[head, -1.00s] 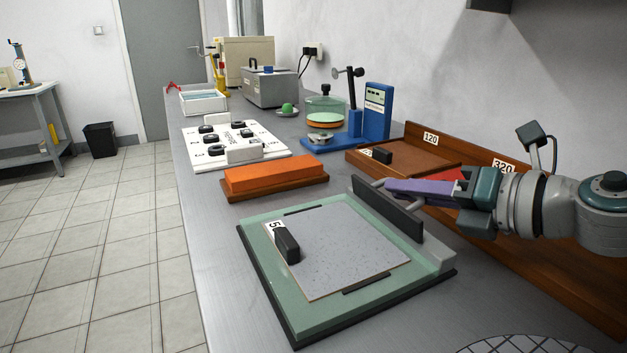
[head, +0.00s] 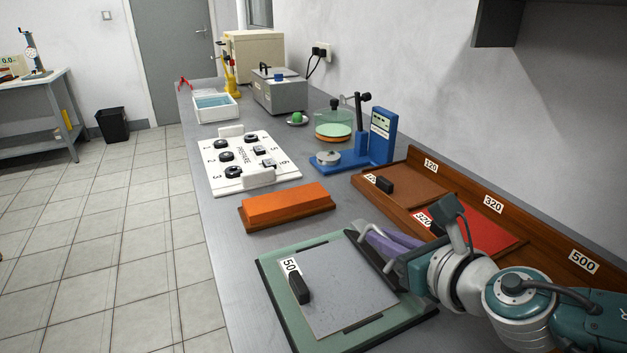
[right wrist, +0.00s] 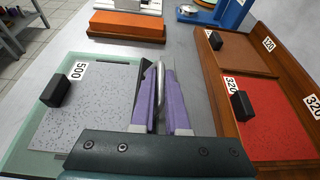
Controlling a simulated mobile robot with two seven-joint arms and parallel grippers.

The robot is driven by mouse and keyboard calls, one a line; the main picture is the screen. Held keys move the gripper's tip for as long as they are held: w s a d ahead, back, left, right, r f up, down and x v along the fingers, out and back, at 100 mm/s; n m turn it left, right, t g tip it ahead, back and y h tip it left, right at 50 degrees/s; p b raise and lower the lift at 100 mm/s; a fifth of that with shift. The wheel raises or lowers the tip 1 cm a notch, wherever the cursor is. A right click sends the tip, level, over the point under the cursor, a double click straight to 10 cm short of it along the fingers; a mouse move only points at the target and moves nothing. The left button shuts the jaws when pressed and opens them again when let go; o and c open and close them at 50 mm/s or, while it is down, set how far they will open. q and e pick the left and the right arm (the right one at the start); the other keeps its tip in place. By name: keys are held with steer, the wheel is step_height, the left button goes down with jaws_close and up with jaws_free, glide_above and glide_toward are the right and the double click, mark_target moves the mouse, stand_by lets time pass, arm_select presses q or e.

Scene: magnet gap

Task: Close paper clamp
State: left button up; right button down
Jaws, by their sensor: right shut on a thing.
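The paper clamp is a dark bar (head: 374,260) along the right edge of a grey abrasive sheet (head: 345,290) on a green glass plate (head: 275,262). How far the bar is tilted is hard to tell. A black block (head: 299,288) stands on the sheet beside a "500" label. My right gripper (head: 364,236) has purple fingers at the bar. In the right wrist view its fingers (right wrist: 163,78) are shut around the clamp's metal handle (right wrist: 160,76). The fingers and wrist hide part of the bar and handle. My left gripper is not in view.
A wooden tray (head: 582,245) with brown and red sheets lies close on the right. An orange block (head: 288,204) lies behind the plate, with a white board (head: 240,150) beyond. The metal bench is bare left of the plate.

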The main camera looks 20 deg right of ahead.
steer(key=shift+a+n+h+p, duration=0.4)
steer(key=shift+a+n+h, duration=0.15)
steer(key=shift+n+h, duration=0.3)
steer(key=shift+a+f+n+t+h, duration=0.35)
steer(key=shift+a+n+h, duration=0.2)
steer(key=shift+n, duration=0.6)
steer(key=shift+f, duration=0.1)
steer(key=c, duration=0.9)
jaws_free()
steer(key=p+v, duration=0.3)
steer(key=v, duration=0.6)
steer(key=shift+p, duration=0.4)
steer(key=shift+s, duration=0.5)
